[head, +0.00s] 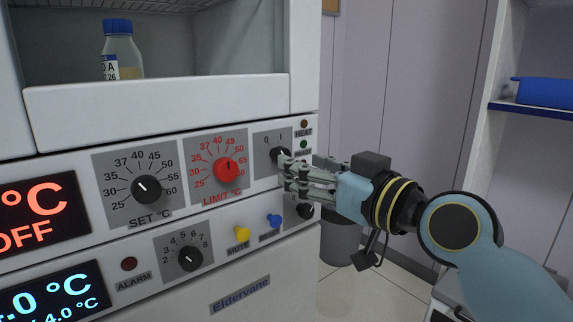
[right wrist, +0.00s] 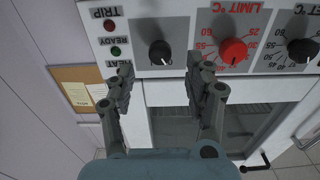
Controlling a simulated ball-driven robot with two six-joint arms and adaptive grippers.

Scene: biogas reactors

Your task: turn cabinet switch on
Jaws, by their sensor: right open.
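The cabinet switch (head: 279,154) is a black knob on a grey plate marked 0 and 1, at the right end of the upper control panel. Its setting is hard to read, as the fingers partly cover it. In the right wrist view the black knob (right wrist: 160,52) sits ahead of and between the fingertips. My right gripper (head: 285,172) reaches in from the right at the switch; its fingers are open in the right wrist view (right wrist: 160,70), with nothing held. Whether a finger touches the knob cannot be told. My left gripper is not in view.
Left of the switch are the red limit knob (head: 226,170) and the black set knob (head: 146,189). Below are a yellow mute button (head: 242,233) and a blue button (head: 273,221). A bottle (head: 119,50) stands in the chamber above. A bin (head: 342,243) stands behind my right arm.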

